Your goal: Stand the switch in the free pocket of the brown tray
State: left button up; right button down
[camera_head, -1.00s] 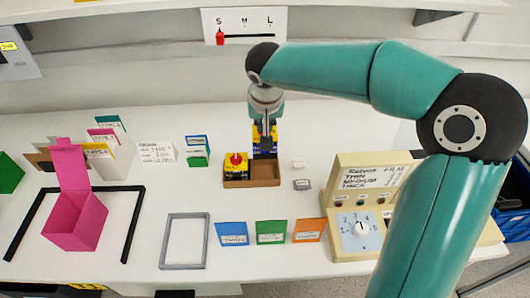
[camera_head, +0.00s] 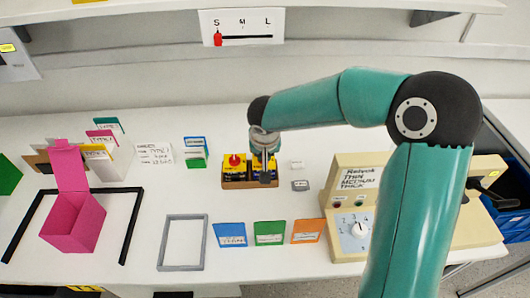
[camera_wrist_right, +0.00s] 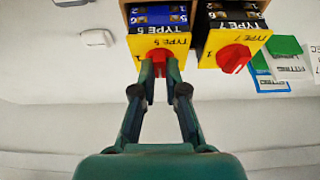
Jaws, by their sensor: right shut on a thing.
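The brown tray (camera_head: 248,186) stands on the white table in the middle of the head view. Its left pocket holds a yellow and black switch with a red knob, the TYPE 7 switch (camera_head: 233,168). In the head view that gripper (camera_head: 264,178) hides part of this switch, which appears upright at the right pocket. I cannot tell whether it rests on the pocket floor. My left gripper is not in view.
A beige machine (camera_head: 345,210) with a dial stands to the right. Blue, green and orange cards (camera_head: 269,232) and a grey frame (camera_head: 184,243) lie in front of the tray. A pink box (camera_head: 73,222) is at left. Small white and grey pieces (camera_head: 299,185) lie right of the tray.

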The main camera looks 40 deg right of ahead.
jog(key=shift+f, duration=0.1)
jog(key=c, duration=1.2)
grip_release()
jog(key=v, duration=1.2)
jog(key=shift+w, duration=0.1)
